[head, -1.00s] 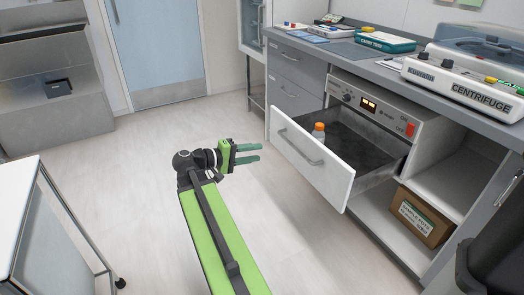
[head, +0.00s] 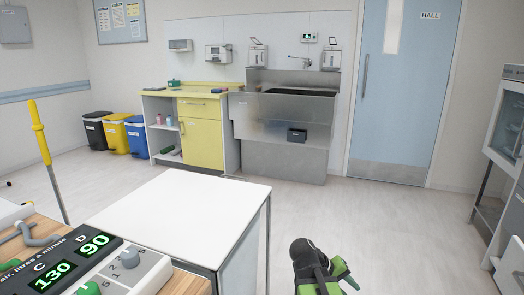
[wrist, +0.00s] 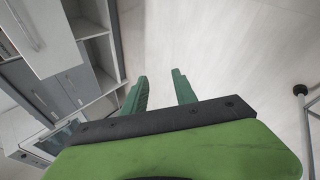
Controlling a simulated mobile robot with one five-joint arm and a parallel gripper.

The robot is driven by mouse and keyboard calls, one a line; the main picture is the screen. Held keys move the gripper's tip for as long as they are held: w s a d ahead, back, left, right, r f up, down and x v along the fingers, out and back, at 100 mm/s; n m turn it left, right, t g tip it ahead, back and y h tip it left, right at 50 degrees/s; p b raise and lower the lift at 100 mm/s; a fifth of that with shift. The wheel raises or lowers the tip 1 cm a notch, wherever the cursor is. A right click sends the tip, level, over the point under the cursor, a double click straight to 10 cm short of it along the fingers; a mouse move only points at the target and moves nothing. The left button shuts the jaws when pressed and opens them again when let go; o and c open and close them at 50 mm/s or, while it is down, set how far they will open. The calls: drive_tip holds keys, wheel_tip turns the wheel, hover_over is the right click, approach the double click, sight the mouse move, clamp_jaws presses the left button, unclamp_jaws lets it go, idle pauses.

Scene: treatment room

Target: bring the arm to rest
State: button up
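My gripper (head: 345,277) shows at the bottom of the head view, dark and green, over the bare floor and cut off by the lower edge. In the wrist view my gripper (wrist: 160,88) has its two green fingers apart with nothing between them, only pale floor behind. The fingers touch nothing.
A white-topped table (head: 180,215) stands left of my gripper, with a numbered device (head: 95,265) nearer. A steel sink unit (head: 285,155) and yellow cabinet (head: 200,135) stand at the back. A white drawer front (wrist: 38,35) shows upper left in the wrist view. The floor (head: 390,215) ahead is clear.

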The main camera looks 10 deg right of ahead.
drive_tip(key=a+f+y, duration=0.3)
drive_tip(key=a+y, duration=0.1)
drive_tip(key=a, duration=0.6)
drive_tip(key=a+f+y, duration=0.3)
drive_tip(key=a+y, duration=0.1)
drive_tip(key=a, duration=0.7)
wheel_tip(320, 180, up, 38)
drive_tip(key=p, duration=3.8)
drive_tip(key=shift+n+t, duration=0.3)
drive_tip(key=shift+n, duration=0.1)
drive_tip(key=shift+s, duration=0.1)
